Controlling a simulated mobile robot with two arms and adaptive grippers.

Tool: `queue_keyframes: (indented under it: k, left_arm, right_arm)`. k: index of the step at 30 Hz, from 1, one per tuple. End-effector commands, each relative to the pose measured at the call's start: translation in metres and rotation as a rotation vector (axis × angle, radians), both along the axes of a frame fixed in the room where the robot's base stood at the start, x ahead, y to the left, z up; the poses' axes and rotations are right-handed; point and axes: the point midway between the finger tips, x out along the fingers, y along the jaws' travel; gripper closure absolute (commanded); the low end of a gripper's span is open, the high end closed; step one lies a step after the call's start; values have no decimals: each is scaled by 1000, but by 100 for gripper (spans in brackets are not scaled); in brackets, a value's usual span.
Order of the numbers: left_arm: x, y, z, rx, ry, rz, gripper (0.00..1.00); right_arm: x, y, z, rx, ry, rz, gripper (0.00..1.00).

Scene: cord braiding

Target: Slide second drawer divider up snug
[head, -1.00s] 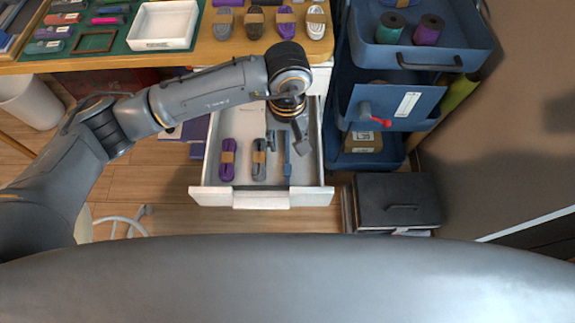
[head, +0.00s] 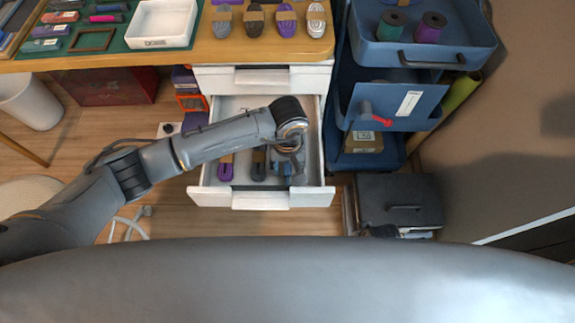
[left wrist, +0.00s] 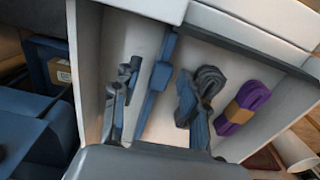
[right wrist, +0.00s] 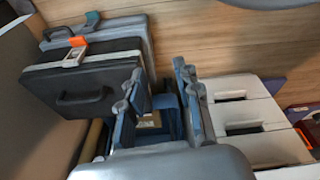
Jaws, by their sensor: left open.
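The drawer (head: 262,198) is pulled open below the desk. A blue divider strip (left wrist: 158,80) stands in it, running front to back, and in the left wrist view it lies between my left gripper's parted fingers. My left gripper (head: 287,170) is open, low over the front right of the drawer; I cannot tell whether it touches the strip. A grey cord bundle (left wrist: 208,84) lies beside the strip, partly behind one finger, and a purple cord bundle (left wrist: 243,106) lies beyond it. My right gripper (right wrist: 160,88) is open and empty, outside the drawer.
A blue cart (head: 400,57) with thread spools stands right of the drawer. A black case (head: 398,200) sits on the floor at right. Cord bundles (head: 285,22) lie on the desk above. A dark strip (left wrist: 255,45) runs along the drawer's inner front.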

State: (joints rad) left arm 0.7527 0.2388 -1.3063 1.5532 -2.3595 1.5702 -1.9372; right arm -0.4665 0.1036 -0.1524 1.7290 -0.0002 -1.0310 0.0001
Motion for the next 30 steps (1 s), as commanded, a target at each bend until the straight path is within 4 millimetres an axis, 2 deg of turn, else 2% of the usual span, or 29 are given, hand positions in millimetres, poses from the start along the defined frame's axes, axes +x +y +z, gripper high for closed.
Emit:
queue_keyframes:
  k: [3,9,10,17,20,23,30]
  left_arm:
    - [0,0,0,0,0,0,57]
    - [0,0,1,0,0,0,97]
    - [0,0,1,0,0,0,100]
    - [0,1,1,0,0,0,100]
    - [2,10,0,3,-3,1,100]
    - [2,28,0,6,-4,0,100]
    - [2,82,-2,6,-3,2,100]
  right_arm:
    - [0,0,0,0,0,0,67]
    - [0,0,0,0,0,0,67]
    - [0,0,0,0,0,0,67]
    - [0,0,0,0,0,0,67]
    - [0,0,-1,0,1,0,67]
    - [-1,0,-1,-2,9,0,67]
    - [9,0,33,1,-20,-3,67]
